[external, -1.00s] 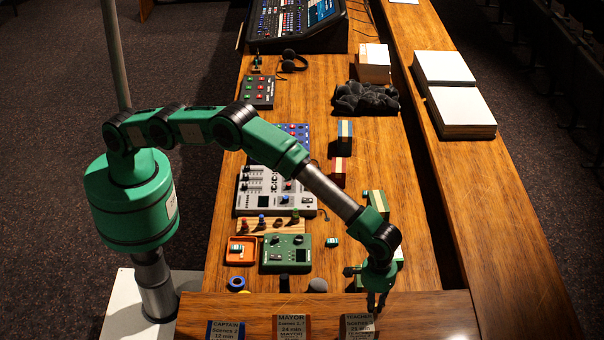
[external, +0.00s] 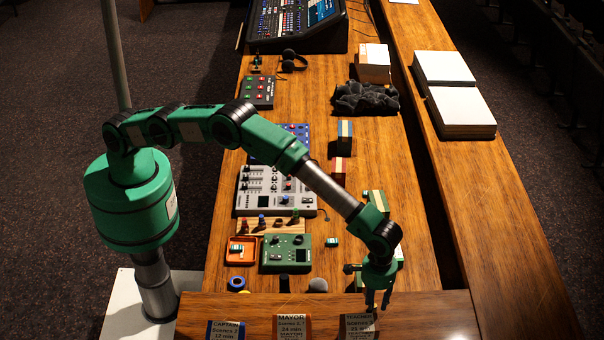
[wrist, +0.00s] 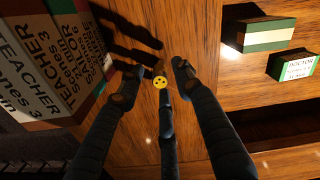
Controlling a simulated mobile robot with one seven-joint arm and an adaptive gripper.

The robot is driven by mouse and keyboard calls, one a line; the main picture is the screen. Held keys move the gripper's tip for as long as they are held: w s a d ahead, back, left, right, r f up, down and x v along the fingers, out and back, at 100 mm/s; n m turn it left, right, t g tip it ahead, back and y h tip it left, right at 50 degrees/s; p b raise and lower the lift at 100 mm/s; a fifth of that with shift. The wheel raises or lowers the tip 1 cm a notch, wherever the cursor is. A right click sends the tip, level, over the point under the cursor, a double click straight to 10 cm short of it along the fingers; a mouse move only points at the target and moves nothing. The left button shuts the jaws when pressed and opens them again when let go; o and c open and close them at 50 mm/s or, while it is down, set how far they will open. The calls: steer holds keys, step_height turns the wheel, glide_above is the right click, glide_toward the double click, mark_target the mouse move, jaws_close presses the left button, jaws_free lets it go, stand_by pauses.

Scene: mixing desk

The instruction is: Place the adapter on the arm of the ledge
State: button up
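The adapter (wrist: 160,82) is small and round, with a yellow face and dark holes. In the wrist view it is among the three dark fingers of my gripper (wrist: 157,72). The left and right fingertips are spread, with gaps on both sides of it; the middle finger overlaps it, and I cannot tell if they touch. The wooden ledge (external: 430,310) crosses the front of the desk. My gripper (external: 377,300) points down over its right part, fingers apart. In the external view the adapter is too small to make out.
Name cards stand along the ledge: captain (external: 226,330), mayor (external: 292,327) and teacher (external: 358,326), the last close by my fingers. A green-and-white doctor block (wrist: 293,65) lies beyond. A green box (external: 286,253) and an orange tray (external: 229,257) are on the desk behind.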

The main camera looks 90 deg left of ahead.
step_height(320, 180, up, 11)
steer(key=shift+b, duration=0.3)
stand_by(0.7)
